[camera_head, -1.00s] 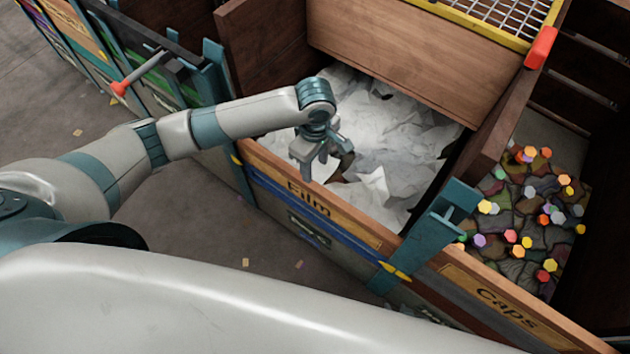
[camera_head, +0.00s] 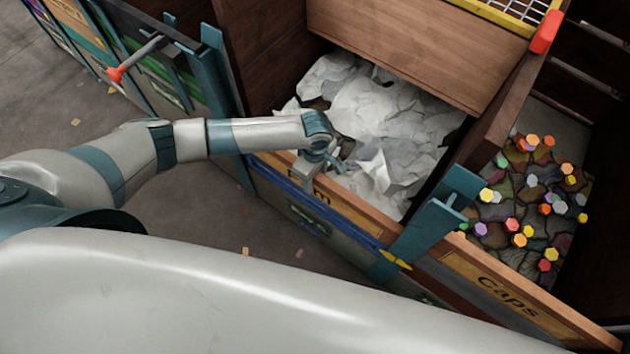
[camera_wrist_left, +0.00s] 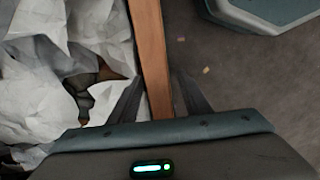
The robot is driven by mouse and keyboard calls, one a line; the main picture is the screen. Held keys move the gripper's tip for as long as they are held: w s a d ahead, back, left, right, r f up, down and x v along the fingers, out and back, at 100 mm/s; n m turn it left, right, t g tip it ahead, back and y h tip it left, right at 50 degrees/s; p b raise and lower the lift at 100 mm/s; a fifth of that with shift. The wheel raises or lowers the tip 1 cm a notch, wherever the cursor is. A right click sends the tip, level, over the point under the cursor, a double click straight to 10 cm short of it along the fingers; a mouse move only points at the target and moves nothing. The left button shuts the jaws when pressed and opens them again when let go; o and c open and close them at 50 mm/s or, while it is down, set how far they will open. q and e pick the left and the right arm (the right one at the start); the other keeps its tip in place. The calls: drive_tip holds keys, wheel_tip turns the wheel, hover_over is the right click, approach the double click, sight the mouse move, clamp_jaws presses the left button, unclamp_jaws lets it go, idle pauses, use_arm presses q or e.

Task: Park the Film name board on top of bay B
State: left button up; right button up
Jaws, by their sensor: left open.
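The Film name board (camera_head: 345,213) is a wooden board with a yellow label reading "Film", across the front of a bay full of crumpled white sheets (camera_head: 385,120). My left gripper (camera_head: 318,170) is at its top edge and covers part of the label. In the left wrist view the board's edge (camera_wrist_left: 152,55) runs between the open fingers of my left gripper (camera_wrist_left: 158,95), one on the sheet side and one on the floor side. I cannot tell whether they touch the board. No bay letter B is legible. My right gripper is not in view.
A Caps board (camera_head: 495,288) fronts the bay of coloured caps (camera_head: 535,205) at the right. A teal post bracket (camera_head: 435,220) stands between the two boards. A red-tipped lever (camera_head: 135,60) sticks out at upper left. Open floor (camera_head: 210,200) lies in front.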

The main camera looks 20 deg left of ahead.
use_arm(q)
drive_tip(key=shift+f, duration=1.25)
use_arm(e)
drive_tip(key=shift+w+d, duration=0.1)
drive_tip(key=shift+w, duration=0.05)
use_arm(q)
clamp_jaws()
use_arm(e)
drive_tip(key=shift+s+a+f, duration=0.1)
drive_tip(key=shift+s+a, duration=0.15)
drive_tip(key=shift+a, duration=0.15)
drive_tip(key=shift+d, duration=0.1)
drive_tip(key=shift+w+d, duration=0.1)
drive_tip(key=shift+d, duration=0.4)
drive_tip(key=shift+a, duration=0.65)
